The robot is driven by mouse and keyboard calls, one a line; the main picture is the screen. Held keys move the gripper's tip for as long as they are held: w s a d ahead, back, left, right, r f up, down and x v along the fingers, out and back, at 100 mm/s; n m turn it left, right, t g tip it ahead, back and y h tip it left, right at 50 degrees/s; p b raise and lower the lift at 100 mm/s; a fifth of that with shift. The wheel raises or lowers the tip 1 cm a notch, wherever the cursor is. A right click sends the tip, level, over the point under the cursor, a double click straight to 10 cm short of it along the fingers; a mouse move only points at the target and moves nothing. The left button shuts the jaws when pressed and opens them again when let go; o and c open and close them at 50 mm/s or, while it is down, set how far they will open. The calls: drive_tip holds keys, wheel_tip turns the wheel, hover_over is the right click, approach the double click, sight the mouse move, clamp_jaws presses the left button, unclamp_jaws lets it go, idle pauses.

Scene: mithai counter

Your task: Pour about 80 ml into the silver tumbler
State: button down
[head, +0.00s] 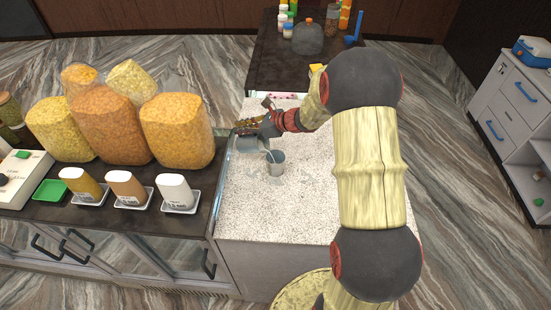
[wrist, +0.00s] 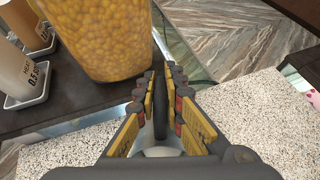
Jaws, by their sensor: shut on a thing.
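The silver tumbler (head: 276,164) stands upright on the pale speckled counter (head: 300,215) in the head view. A grey metal jug (head: 250,145) is tilted just above and left of it, with its mouth toward the tumbler. A thin pale streak at the jug's mouth reaches down toward the tumbler and looks like liquid. My gripper (head: 262,127) is shut on the jug, behind and above the tumbler. In the wrist view the fingers (wrist: 161,100) close around a dark upright strip, apparently the jug's handle. The tumbler's fill level is too small to tell.
Large bags of yellow and orange snacks (head: 178,130) stand left of the jug on the dark counter. Several white-topped dispensers (head: 176,192) sit on small trays in front of them. Bottles and a grey domed container (head: 308,38) stand at the back. The speckled counter's front is clear.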

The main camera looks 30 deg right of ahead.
drive_tip(key=shift+s+d+b, duration=0.1)
drive_tip(key=shift+b, duration=0.25)
drive_tip(key=shift+s+d+r+t+y+b, duration=0.1)
drive_tip(key=shift+s+r+t+y+b, duration=0.1)
drive_tip(key=shift+r+t+y+b, duration=0.15)
drive_tip(key=shift+s+d+r+t+y+b, duration=0.25)
drive_tip(key=shift+s+r+t+b, duration=0.15)
drive_tip(key=shift+b, duration=0.5)
drive_tip(key=shift+s+d+r, duration=0.1)
drive_tip(key=shift+d, duration=0.05)
drive_tip(key=shift+s+d+r+t+y+b, duration=0.25)
drive_tip(key=shift+s+d+t+y+b, duration=0.15)
drive_tip(key=shift+b, duration=0.55)
drive_tip(key=shift+s+r, duration=0.15)
drive_tip(key=shift+s, duration=0.05)
